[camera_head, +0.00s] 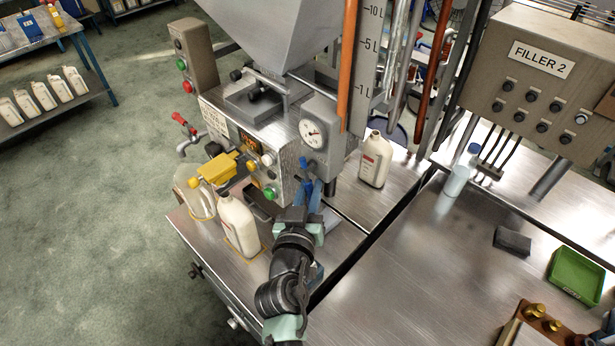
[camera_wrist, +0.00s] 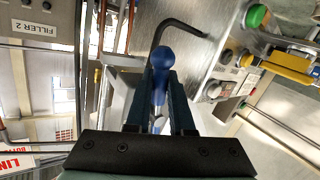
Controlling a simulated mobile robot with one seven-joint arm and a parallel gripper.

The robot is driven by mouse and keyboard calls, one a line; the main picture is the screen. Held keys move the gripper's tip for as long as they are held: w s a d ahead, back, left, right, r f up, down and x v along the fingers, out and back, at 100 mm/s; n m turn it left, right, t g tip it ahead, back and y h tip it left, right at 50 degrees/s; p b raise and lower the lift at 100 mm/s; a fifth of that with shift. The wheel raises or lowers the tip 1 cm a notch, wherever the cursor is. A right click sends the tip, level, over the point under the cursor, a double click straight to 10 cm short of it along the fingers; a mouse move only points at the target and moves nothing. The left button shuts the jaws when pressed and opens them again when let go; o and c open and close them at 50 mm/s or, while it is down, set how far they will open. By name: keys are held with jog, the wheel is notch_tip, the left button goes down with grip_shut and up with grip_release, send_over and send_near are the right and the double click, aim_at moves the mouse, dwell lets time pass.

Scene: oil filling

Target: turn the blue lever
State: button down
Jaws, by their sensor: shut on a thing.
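The blue lever (camera_wrist: 162,58) has a rounded knob and a narrower shaft. In the wrist view it sits between the two dark fingers of my gripper (camera_wrist: 161,82), which is shut on it. In the head view a bit of the blue lever (camera_head: 303,163) shows at the right side of the filling machine (camera_head: 288,130), below the round gauge. My gripper (camera_head: 314,190) reaches up to it from below. The fingers hide much of the lever there.
A white bottle (camera_head: 238,226) stands in front of the machine under a yellow clamp (camera_head: 220,168), left of my arm. Another white bottle (camera_head: 375,160) stands to the right. A red-handled valve (camera_head: 186,126) is on the left. The metal table (camera_head: 410,270) at right has free room.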

dwell(0.3)
jog(key=c, duration=0.8)
grip_release()
jog(key=shift+s, duration=0.1)
jog(key=shift+b+v, duration=2.5)
jog(key=shift+v, duration=3.95)
jog(key=shift+c, duration=0.2)
